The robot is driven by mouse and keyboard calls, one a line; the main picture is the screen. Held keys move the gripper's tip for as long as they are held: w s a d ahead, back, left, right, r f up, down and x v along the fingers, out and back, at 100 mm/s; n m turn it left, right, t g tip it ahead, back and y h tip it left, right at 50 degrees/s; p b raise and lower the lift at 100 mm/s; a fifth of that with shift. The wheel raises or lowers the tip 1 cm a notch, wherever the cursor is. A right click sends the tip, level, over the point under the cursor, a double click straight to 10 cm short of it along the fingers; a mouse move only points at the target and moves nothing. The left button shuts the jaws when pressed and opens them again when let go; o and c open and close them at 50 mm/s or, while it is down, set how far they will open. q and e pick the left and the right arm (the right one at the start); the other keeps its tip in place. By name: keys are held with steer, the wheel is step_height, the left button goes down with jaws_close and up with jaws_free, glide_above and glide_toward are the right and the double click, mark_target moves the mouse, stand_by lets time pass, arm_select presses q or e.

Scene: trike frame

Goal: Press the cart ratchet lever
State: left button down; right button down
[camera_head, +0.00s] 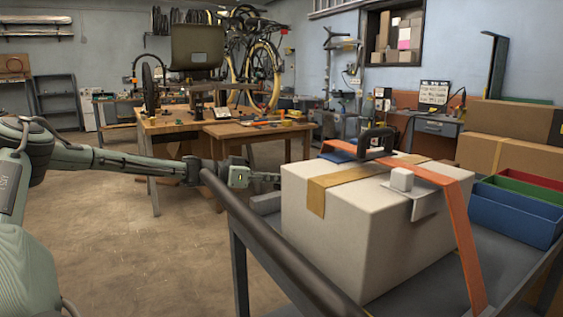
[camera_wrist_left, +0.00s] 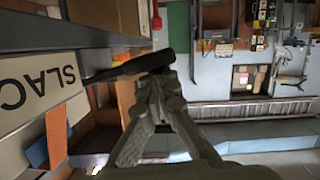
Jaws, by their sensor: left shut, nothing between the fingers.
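The cart ratchet (camera_head: 376,140) has a dark upright lever and sits on top of a white box, on an orange strap (camera_head: 450,180). The strap also shows in the left wrist view (camera_wrist_left: 57,135). My left gripper (camera_head: 275,179) is at the box's left side, lower than the ratchet and apart from it; its tips are partly hidden at the box edge. In the left wrist view the fingers (camera_wrist_left: 158,80) are shut and empty. A dark bar (camera_wrist_left: 130,68) lies behind them; I cannot tell whether they touch. My right gripper is not in view.
The white box (camera_head: 345,215) rests on a grey cart (camera_head: 410,290) with a dark handle bar (camera_head: 275,245) in front. Blue, green and red bins (camera_head: 515,210) stand at right. A wooden workbench (camera_head: 255,130) is behind. The floor at left is clear.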

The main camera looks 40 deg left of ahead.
arm_select(q)
steer(key=shift+s+f, duration=0.1)
stand_by(0.4)
steer(key=v, duration=1.2)
stand_by(1.5)
